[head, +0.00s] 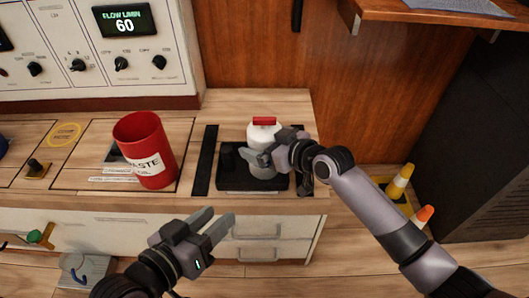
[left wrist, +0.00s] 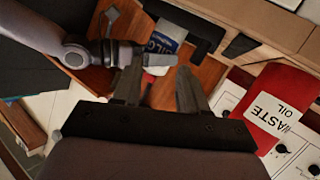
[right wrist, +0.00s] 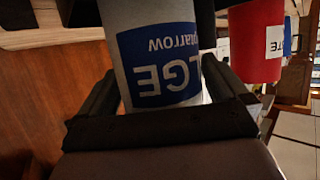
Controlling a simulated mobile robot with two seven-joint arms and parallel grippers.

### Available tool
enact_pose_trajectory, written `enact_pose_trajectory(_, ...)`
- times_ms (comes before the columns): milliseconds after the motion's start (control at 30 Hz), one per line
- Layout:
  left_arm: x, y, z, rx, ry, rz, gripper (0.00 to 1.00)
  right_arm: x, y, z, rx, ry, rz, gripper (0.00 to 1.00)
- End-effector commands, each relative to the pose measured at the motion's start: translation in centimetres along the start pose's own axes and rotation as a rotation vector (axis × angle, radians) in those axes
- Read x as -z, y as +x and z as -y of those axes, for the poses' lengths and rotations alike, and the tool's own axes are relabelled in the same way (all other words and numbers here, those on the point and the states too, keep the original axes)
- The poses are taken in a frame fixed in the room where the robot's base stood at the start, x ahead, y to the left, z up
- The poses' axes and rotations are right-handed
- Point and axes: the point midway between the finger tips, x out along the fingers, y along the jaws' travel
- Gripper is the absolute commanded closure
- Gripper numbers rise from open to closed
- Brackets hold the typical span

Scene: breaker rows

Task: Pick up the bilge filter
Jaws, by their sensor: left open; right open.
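The bilge filter (head: 264,133) is a white cylinder with a red top, standing upright on a black tray (head: 252,181) on the wooden counter. My right gripper (head: 262,158) is at it, partly covering it in the head view. In the right wrist view, the filter (right wrist: 160,55) with its blue label lies between the spread fingers (right wrist: 160,88); I cannot tell whether they touch it. My left gripper (head: 216,222) is open and empty, in front of the counter and well away from the filter. The filter's label also shows in the left wrist view (left wrist: 165,40).
A red waste oil bin (head: 146,150) stands on the counter left of the tray. A control panel (head: 95,50) with knobs and a display is behind it. A wooden shelf (head: 440,14) juts out at upper right. Yellow and orange cones (head: 400,185) stand low at right.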

Motion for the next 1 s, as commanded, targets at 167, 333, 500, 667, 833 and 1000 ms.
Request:
enact_pose_trajectory(167,0.0,0.0,0.0,0.001,0.001,-0.001,0.57,0.1,0.1,0.0,-0.001,-0.001,0.0,0.0)
enact_pose_trajectory(333,0.0,0.0,0.0,0.001,0.0,-0.001,0.57,0.0,0.1,0.0,-0.001,-0.001,0.0,0.29)
enact_pose_trajectory(500,0.0,0.0,0.0,0.001,0.001,0.0,0.57,0.3,0.1,0.0,-0.001,-0.001,-0.007,0.68)
enact_pose_trajectory(667,0.0,-0.1,0.0,0.002,0.0,0.0,0.57,0.4,0.1,0.0,-0.001,-0.001,-0.007,0.68)
enact_pose_trajectory(833,0.5,-0.3,-0.2,0.003,0.001,0.003,0.57,1.8,-0.5,0.0,-0.001,-0.002,-0.01,0.68)
enact_pose_trajectory(1000,0.9,-0.7,0.1,0.035,0.006,0.031,0.57,5.2,-1.9,0.0,-0.001,-0.004,-0.011,0.68)
